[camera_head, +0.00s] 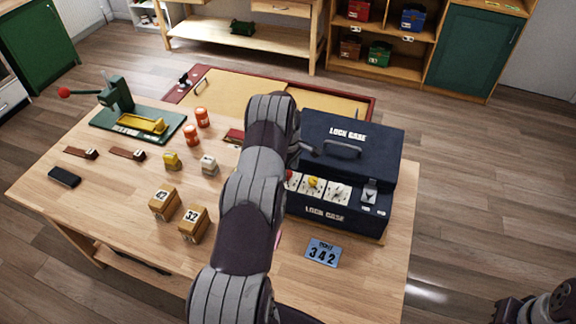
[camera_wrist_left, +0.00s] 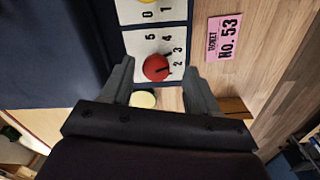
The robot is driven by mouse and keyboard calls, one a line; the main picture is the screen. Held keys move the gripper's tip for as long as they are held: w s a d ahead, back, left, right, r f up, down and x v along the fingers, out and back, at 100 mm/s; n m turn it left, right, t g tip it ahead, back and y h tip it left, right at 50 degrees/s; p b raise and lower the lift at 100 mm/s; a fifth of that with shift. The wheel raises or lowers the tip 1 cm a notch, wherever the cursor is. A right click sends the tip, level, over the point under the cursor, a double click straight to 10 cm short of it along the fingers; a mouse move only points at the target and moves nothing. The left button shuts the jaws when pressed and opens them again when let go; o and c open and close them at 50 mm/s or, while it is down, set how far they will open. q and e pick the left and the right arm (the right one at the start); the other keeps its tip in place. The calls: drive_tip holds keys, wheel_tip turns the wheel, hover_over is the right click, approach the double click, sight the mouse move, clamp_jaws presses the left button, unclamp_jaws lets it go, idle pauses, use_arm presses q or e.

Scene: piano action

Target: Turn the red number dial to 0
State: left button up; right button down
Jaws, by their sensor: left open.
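The red number dial (camera_wrist_left: 156,67) sits on a white plate with the digits 2, 3, 4 and 5 visible around it; it also peeks out beside my arm in the head view (camera_head: 290,176). My left gripper (camera_wrist_left: 158,68) is open, with one finger on each side of the dial; contact is not clear. The dark blue lock case (camera_head: 323,214) carries the dial, a yellow dial (camera_head: 314,183) and a pale dial (camera_head: 338,191).
A blue ticket (camera_head: 322,253) reading 342 lies before the case. A pink ticket (camera_wrist_left: 224,38) reads No. 53. Numbered wooden blocks (camera_head: 194,223), orange canisters (camera_head: 191,135) and a green press (camera_head: 118,96) stand on the left. Dark parts of my right arm show at the lower right.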

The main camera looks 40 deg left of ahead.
use_arm(q)
drive_tip(key=shift+d+f, duration=0.2)
drive_tip(key=shift+w+a+f, duration=0.1)
drive_tip(key=shift+f, duration=0.15)
drive_tip(key=shift+w+a+f, duration=0.35)
drive_tip(key=shift+a+f, duration=0.05)
drive_tip(key=shift+a, duration=0.05)
drive_tip(key=c, duration=0.4)
drive_tip(key=shift+s+d+r, duration=0.1)
drive_tip(key=shift+s+r, duration=0.15)
drive_tip(key=c, duration=0.6)
drive_tip(key=shift+w, duration=0.1)
drive_tip(key=shift+c, duration=0.2)
use_arm(e)
drive_tip(key=shift+w+a+r, duration=0.1)
drive_tip(key=shift+w+a, duration=0.25)
